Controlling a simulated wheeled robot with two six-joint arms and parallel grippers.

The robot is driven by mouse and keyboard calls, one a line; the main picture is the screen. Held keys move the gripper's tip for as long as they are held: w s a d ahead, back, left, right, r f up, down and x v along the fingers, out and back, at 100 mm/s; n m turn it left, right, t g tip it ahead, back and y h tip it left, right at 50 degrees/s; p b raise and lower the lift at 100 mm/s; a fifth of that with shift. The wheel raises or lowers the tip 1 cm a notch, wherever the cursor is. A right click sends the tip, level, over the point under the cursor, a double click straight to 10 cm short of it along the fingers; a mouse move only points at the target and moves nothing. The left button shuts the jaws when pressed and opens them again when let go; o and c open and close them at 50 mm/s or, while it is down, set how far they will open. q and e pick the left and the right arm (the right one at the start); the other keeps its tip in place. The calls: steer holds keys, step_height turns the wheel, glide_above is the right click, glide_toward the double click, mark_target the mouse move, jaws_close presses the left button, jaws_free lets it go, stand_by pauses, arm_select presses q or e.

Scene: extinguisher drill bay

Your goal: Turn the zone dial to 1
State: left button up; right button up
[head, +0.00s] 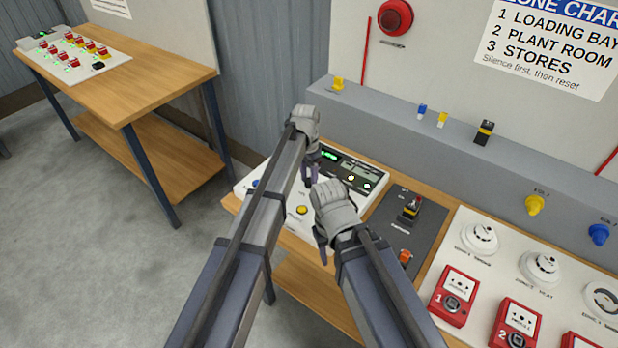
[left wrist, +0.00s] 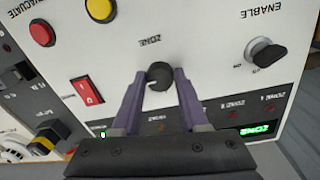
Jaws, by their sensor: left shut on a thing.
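The zone dial (left wrist: 159,76) is a small dark round knob on the white panel (left wrist: 205,30), under an upside-down ZONE label in the left wrist view. My left gripper (left wrist: 161,81) is shut on it, one purple finger on each side. A pale mark shows at the dial's lower left edge; I cannot read its setting. In the head view my left gripper (head: 311,172) reaches down to the panel, and its fingers and arm hide most of the dial. My right gripper (head: 321,248) hangs over the panel's near right side; its finger gap is not clear.
In the left wrist view, an enable key switch (left wrist: 265,53), a red rocker switch (left wrist: 87,91), and yellow (left wrist: 100,9) and red (left wrist: 41,33) buttons surround the dial. A green display (left wrist: 262,128) is lit. Red call points (head: 453,296) stand right of my right arm.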

arm_select(q)
jaws_close()
steer(key=shift+n, duration=0.3)
steer(key=n, duration=0.6)
steer(key=shift+s+n, duration=0.1)
steer(key=shift+n, duration=0.3)
steer(key=n, duration=0.5)
steer(key=shift+d+t, duration=0.1)
steer(key=shift+t, duration=0.2)
steer(key=n, duration=0.5)
steer(key=shift+d+n, duration=0.1)
steer(key=shift+n, duration=0.3)
